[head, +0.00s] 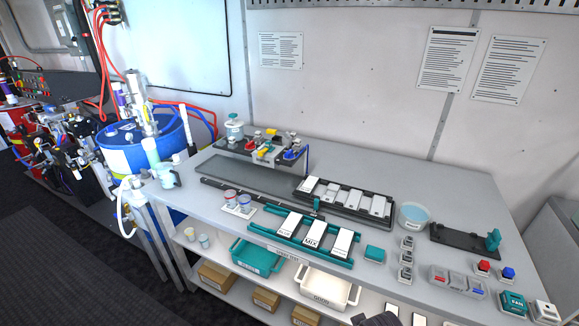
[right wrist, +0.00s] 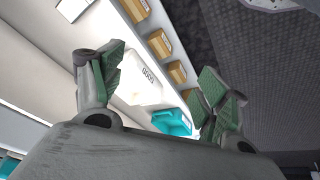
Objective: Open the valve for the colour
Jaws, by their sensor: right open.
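A small valve block (head: 265,148) with red, yellow and blue handles stands at the back left of the grey bench. The handles are too small to tell which are open or shut. My right gripper is open and empty in the right wrist view (right wrist: 158,88), with shelf goods and dark floor beyond its fingers. It is well away from the valve block. In the head view only a dark piece of my right arm shows at the bottom edge. My left gripper is not in view.
A teal rack (head: 262,230) with white cards and a black tray (head: 345,211) lie mid-bench. A bowl of blue liquid (head: 413,214), red and blue buttons (head: 483,267) and a black plate (head: 465,240) are right. A blue drum (head: 143,150) stands left. Shelves below hold bins (head: 257,255).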

